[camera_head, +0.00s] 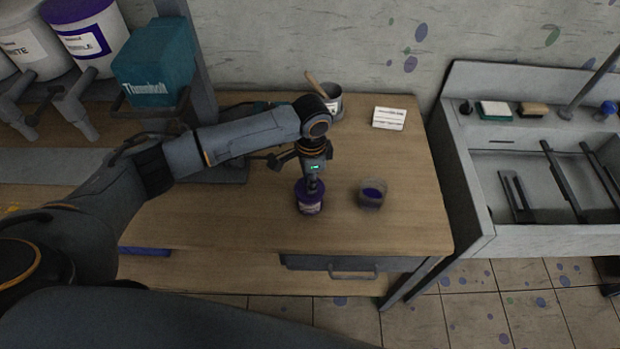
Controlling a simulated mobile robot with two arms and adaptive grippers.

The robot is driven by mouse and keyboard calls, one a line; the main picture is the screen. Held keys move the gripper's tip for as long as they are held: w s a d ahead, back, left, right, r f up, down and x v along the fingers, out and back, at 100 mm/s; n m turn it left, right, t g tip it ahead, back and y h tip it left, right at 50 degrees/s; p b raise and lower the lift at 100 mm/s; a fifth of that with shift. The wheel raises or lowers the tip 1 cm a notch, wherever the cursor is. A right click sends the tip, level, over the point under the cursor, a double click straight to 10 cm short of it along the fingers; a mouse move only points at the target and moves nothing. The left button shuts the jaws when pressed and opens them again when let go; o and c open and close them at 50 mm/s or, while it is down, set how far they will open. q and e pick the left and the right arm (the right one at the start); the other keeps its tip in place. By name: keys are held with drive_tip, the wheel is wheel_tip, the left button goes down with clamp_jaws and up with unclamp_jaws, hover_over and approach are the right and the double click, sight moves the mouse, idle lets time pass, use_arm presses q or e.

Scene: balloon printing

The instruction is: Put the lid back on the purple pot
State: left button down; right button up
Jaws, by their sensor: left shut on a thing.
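The purple pot (309,206), small with a pale label, stands upright on the wooden table near its front edge. My left gripper (313,184) points down right above the pot and is shut on the purple lid (301,187). The lid is at the pot's mouth and partly hidden by the fingers. I cannot tell whether it is fully seated. My right gripper is not in view.
A grey tin with a wooden stick (332,102) and a white card (389,118) are farther back. A grey sink (520,170) is at the right.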

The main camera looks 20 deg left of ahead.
use_arm(q)
drive_tip(key=c, duration=0.7)
unclamp_jaws()
wheel_tip(320, 180, up, 3)
drive_tip(key=p, duration=0.3)
drive_tip(key=shift+f, duration=0.2)
drive_tip(key=shift+r+p, duration=0.7)
drive_tip(key=shift+r, duration=1.5)
